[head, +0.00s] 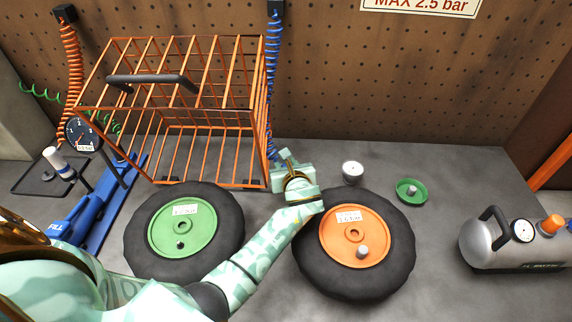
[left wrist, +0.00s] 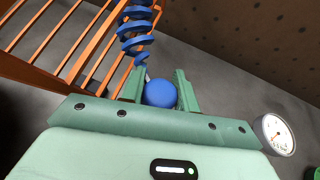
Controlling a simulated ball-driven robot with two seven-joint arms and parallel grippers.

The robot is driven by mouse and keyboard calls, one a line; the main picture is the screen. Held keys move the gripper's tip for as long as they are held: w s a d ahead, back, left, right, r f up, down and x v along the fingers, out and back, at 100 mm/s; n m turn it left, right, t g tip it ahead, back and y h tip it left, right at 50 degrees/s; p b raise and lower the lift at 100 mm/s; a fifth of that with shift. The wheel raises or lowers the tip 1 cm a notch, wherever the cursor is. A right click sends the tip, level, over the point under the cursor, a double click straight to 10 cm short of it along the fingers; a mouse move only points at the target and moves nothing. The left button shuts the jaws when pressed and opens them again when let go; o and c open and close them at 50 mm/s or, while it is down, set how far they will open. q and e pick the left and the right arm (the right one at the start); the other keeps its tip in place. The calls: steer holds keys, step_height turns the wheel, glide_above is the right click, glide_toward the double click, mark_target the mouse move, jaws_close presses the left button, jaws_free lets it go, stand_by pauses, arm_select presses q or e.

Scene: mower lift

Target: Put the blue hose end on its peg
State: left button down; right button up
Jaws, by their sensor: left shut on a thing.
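The blue coiled hose (head: 271,70) hangs from a dark bracket (head: 276,8) on the pegboard, down the cage's right edge. Its coils also show in the left wrist view (left wrist: 136,32). My left gripper (head: 284,157) is low by the cage's right front corner. In the left wrist view, its fingers (left wrist: 159,90) are shut on the hose end, seen as a round blue knob (left wrist: 160,94). In the head view the hose end is mostly hidden by the gripper. I cannot make out the peg. My right gripper is not in view.
An orange wire cage (head: 256,145) stands left of the gripper. A wheel with a green hub (head: 180,228) and one with an orange hub (head: 340,245) lie in front. A small gauge (head: 352,170), a green dish (head: 411,197) and a grey tank (head: 485,248) are to the right.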

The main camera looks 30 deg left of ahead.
arm_select(q)
steer(key=shift+p, duration=0.35)
steer(key=shift+f+b, duration=0.45)
steer(key=shift+f, duration=0.25)
stand_by(0.4)
steer(key=c, duration=1.3)
jaws_free()
steer(key=shift+s+f, duration=0.1)
steer(key=shift+c, duration=0.2)
steer(key=shift+s, duration=0.1)
